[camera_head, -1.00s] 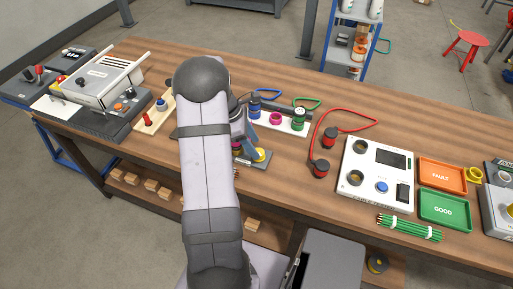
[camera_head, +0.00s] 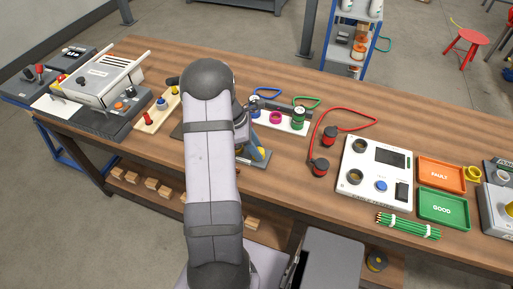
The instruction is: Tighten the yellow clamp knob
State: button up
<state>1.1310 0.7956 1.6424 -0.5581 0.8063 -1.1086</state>
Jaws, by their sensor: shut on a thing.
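The yellow knob (camera_head: 262,152) sits on a small dark grey plate (camera_head: 262,163) near the middle of the bench and is only partly visible. My gripper (camera_head: 257,151) is down at the yellow knob, shut on it. The fingers and my arm hide much of the knob and the left part of the plate. Another yellow piece (camera_head: 174,90) stands on the wooden board (camera_head: 152,124) to the left, beside a blue and a red one.
Behind my gripper is a white strip (camera_head: 287,124) with blue, magenta and green parts. A red cable (camera_head: 345,113) lies to the right, then a white test panel (camera_head: 354,192) and orange and green trays. Bare bench top lies just right of the plate.

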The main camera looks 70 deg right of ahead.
jog(key=shift+m, duration=0.3)
jog(key=m+y, duration=0.1)
jog(key=m, duration=0.2)
jog(key=shift+d+m+y, duration=0.2)
jog(key=shift+m+y, duration=0.1)
jog(key=shift+y, duration=0.1)
jog(key=shift+d+m+y, duration=0.1)
jog(key=shift+m+y, duration=0.7)
jog(key=shift+m, duration=1.5)
jog(key=o, duration=1)
jog(key=shift+o, duration=0.2)
jog(key=shift+r, duration=0.1)
jog(key=b+v, duration=0.1)
jog(key=v, duration=0.6)
jog(key=shift+b, duration=0.4)
